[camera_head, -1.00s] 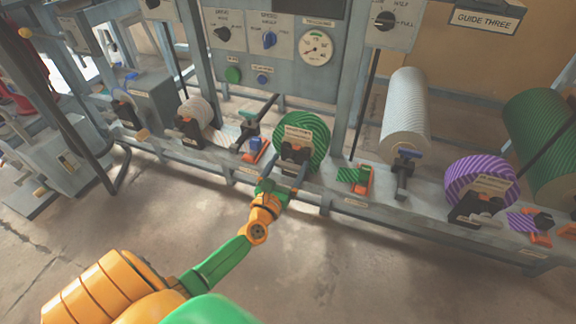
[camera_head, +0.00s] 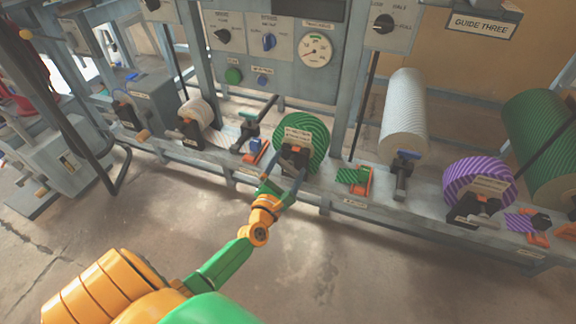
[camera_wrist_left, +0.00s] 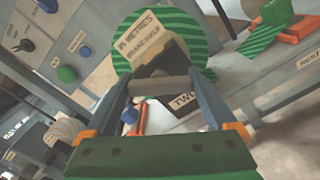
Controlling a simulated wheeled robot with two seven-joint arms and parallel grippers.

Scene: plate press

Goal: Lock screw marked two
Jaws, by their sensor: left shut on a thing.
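The screw marked two sits on a dark block (camera_head: 293,154) in front of a green striped roll (camera_head: 316,138). In the left wrist view a "TWO" label (camera_wrist_left: 182,101) shows on the block, just below a grey bar-like screw handle (camera_wrist_left: 160,87). My left gripper (camera_head: 287,167) has its two fingers on either side of this handle and is shut on it. In the left wrist view the fingers (camera_wrist_left: 162,86) reach the handle's two ends. The screw's shaft is hidden. My right gripper is not in view.
A control panel with a gauge (camera_head: 315,50) stands behind. A white roll (camera_head: 404,118) and a purple striped roll (camera_head: 478,183) with its own dark block stand to the right. A smaller white roll (camera_head: 196,112) is to the left. Floor in front is clear.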

